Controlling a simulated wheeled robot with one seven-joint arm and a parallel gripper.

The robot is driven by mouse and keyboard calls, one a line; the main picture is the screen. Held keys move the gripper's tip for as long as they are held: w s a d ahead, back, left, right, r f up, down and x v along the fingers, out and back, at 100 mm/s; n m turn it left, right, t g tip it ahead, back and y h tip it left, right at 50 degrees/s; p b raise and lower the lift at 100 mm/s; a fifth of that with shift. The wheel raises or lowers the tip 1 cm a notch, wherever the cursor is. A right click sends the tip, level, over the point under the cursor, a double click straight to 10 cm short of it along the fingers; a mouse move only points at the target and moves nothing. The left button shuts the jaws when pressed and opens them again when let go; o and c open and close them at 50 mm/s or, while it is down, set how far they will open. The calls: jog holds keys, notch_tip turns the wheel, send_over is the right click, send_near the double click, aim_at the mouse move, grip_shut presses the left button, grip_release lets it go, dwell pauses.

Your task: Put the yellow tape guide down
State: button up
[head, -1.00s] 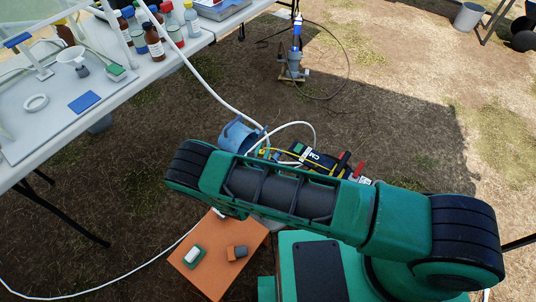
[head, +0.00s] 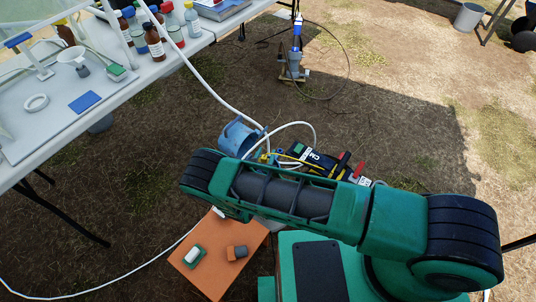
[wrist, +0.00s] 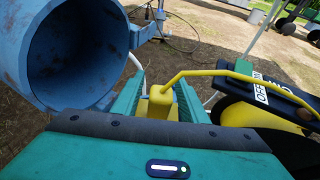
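In the wrist view my gripper (wrist: 161,95) has its two green fingers on either side of the yellow tape guide (wrist: 160,101), a small block that fills the gap between them. A yellow tape (wrist: 235,74) bends up from it and runs right to the black reel (wrist: 280,125) with an OFF label. The wide open mouth of the blue pipe (wrist: 72,50) is at left, apart from the guide. The pipe also shows in the head view (head: 238,137), where my arm hides the gripper. I cannot tell whether the guide touches anything below.
An orange board (head: 215,278) with small items lies at the front. A white table (head: 45,150) with bottles stands at left. A white hose (head: 215,90) runs down to the pipe. A blue-and-grey device (head: 294,62) stands behind, with open ground around it.

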jog(key=v, duration=1.2)
jog(key=shift+r, duration=0.2)
